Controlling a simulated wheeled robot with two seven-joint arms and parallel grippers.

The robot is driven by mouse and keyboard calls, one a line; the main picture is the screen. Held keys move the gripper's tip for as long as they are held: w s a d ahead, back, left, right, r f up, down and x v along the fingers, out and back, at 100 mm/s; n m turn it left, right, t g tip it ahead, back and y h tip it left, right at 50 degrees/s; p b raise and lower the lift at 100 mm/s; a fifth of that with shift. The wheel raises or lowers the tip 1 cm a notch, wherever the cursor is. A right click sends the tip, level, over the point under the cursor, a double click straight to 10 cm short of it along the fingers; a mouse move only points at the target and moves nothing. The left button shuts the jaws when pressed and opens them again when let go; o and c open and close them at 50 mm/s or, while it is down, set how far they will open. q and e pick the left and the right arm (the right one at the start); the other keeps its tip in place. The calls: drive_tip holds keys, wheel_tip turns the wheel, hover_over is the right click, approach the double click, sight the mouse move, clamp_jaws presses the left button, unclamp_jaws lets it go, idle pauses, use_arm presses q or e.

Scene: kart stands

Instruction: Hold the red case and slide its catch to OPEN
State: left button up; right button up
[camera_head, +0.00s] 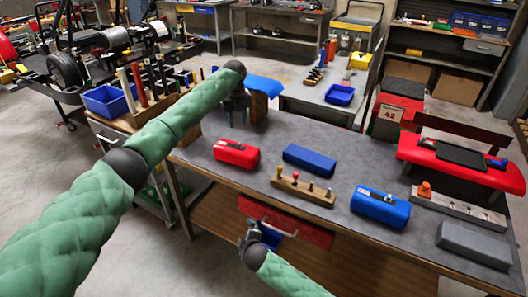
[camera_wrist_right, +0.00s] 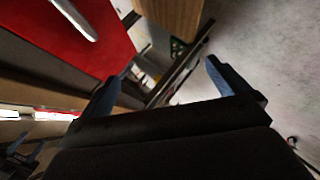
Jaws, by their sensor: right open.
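The red case (camera_head: 237,154) lies on the grey bench top, near its left end. A small dark and silver catch (camera_head: 232,144) shows on its top; I cannot read its setting. My left gripper (camera_head: 238,120) is behind the red case, apart from it, at the far left part of the bench. Its fingers point down and are too small to judge. My right gripper (camera_head: 252,234) is in front of the bench's front edge, close to a red drawer front (camera_head: 290,222). In the right wrist view its blue fingers (camera_wrist_right: 165,78) stand apart with nothing between them.
A blue case (camera_head: 309,159), a wooden block with several knobs (camera_head: 302,188), a second blue case with a catch (camera_head: 380,205) and a grey block (camera_head: 474,243) lie on the bench. The drawer front with its handle (camera_wrist_right: 78,18) shows in the right wrist view.

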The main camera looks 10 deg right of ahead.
drive_tip(key=w+a+r+n+t+y, duration=0.4)
drive_tip(key=w+r+n, duration=0.45)
drive_tip(key=r, duration=0.65)
wheel_tip(320, 180, up, 13)
drive_tip(key=n+g+y, duration=0.3)
drive_tip(key=n+y, duration=0.2)
drive_tip(key=n, duration=1.3)
hover_over(254, 152)
drive_tip(key=s, duration=0.3)
drive_tip(key=shift+a+f, duration=0.15)
drive_tip(key=shift+a, duration=0.3)
drive_tip(key=d+f+n+g, duration=0.1)
drive_tip(key=n, duration=0.1)
drive_tip(key=d+f+n+g, duration=0.1)
drive_tip(key=f, duration=0.1)
drive_tip(key=w+d+f+n+g, duration=0.1)
drive_tip(key=d+n+g, duration=0.1)
drive_tip(key=shift+d+f+n+y, duration=0.1)
drive_tip(key=shift+f+n+y, duration=0.2)
drive_tip(key=shift+f+n, duration=0.05)
drive_tip(key=shift+d+f+n+g, duration=0.25)
drive_tip(key=shift+n+g, duration=0.15)
drive_tip(key=shift+x, duration=3.85)
